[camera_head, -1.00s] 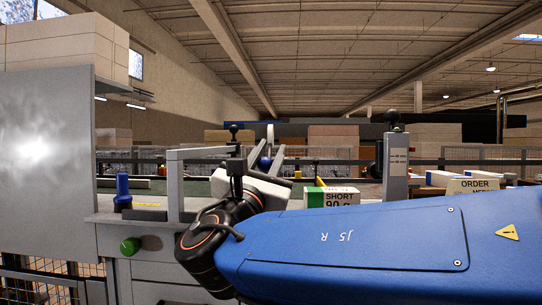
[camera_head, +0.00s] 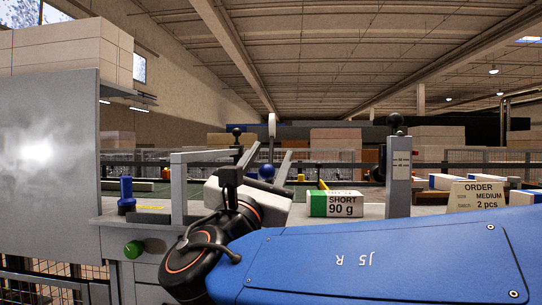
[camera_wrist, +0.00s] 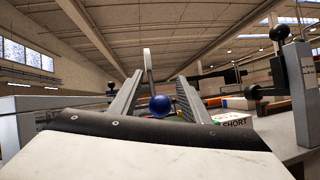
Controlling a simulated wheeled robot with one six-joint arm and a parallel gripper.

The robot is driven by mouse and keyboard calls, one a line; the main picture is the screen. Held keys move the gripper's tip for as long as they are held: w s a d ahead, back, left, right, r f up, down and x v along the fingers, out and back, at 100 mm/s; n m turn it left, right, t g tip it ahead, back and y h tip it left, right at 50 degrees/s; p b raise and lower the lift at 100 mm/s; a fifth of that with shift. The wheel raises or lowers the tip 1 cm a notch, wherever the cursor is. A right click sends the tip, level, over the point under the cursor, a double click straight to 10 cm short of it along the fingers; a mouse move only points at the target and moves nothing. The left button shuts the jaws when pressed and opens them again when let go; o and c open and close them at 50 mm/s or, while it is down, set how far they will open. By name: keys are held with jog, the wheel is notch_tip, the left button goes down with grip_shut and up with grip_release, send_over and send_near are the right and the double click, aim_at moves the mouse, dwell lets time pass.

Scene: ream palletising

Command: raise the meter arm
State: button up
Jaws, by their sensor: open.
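A blue ball knob (camera_wrist: 160,104) shows between and beyond my two grey fingers in the wrist view. It also shows in the head view (camera_head: 266,171). A thin pale upright with a rounded top (camera_wrist: 148,65) rises behind the knob; I cannot tell whether the two are joined, or for certain that this is the meter arm. My gripper (camera_wrist: 160,77) is open and empty, its fingers on either side of the knob in the picture. The gap in depth is unclear. In the head view, my gripper (camera_head: 269,152) is partly hidden by my wrist.
A grey post with a black ball top and side lever (camera_head: 398,170) stands right. Near it are a green-and-white SHORT 90 g pack (camera_head: 338,204) and an ORDER sign (camera_head: 477,196). A grey frame (camera_head: 179,185) and blue bottle-like object (camera_head: 126,195) stand left.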

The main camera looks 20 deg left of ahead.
jog(key=v, duration=1.6)
jog(key=shift+d, duration=0.1)
